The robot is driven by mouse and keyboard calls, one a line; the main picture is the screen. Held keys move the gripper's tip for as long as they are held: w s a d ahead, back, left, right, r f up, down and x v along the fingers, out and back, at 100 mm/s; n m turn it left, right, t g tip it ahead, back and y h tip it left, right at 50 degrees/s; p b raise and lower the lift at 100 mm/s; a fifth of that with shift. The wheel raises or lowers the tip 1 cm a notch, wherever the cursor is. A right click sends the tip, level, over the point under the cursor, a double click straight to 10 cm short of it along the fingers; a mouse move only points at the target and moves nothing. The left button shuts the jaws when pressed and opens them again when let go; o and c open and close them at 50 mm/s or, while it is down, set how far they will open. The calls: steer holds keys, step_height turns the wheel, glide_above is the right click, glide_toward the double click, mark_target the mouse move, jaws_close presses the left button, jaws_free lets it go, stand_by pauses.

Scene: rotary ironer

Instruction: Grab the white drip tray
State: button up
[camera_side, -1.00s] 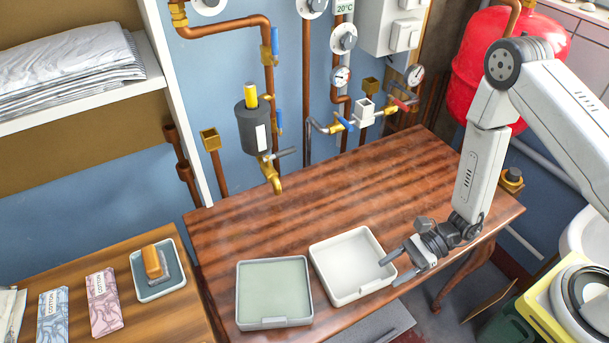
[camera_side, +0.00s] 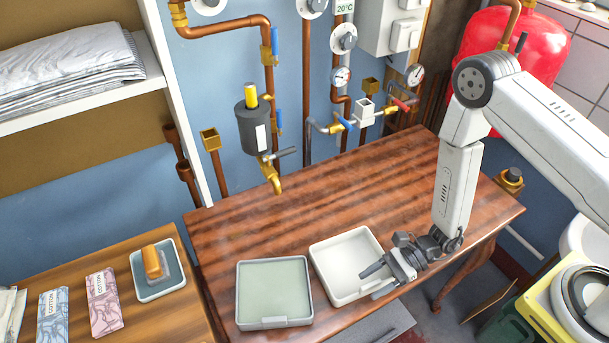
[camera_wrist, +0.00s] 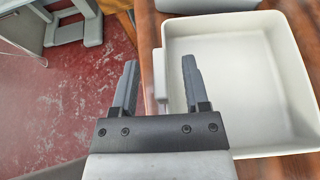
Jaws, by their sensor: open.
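The white drip tray (camera_side: 344,256) is a shallow, empty square tray near the front edge of the wooden table. It also shows in the wrist view (camera_wrist: 240,80), with a small tab (camera_wrist: 160,75) on its near side. My gripper (camera_side: 374,281) is open at the tray's front right corner. In the wrist view my gripper (camera_wrist: 157,85) has one finger on each side of the tab, the left one over the floor and the right one over the tray. Whether the fingers touch the tray cannot be told.
A grey tray with a pale green inside (camera_side: 274,290) stands just left of the white tray. The wooden table (camera_side: 330,205) is clear behind both trays. A brass tap (camera_side: 275,185) hangs over its back left part. A yellow-rimmed bin (camera_side: 540,310) stands at the right.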

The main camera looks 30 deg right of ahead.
jaws_close()
stand_by(1.4)
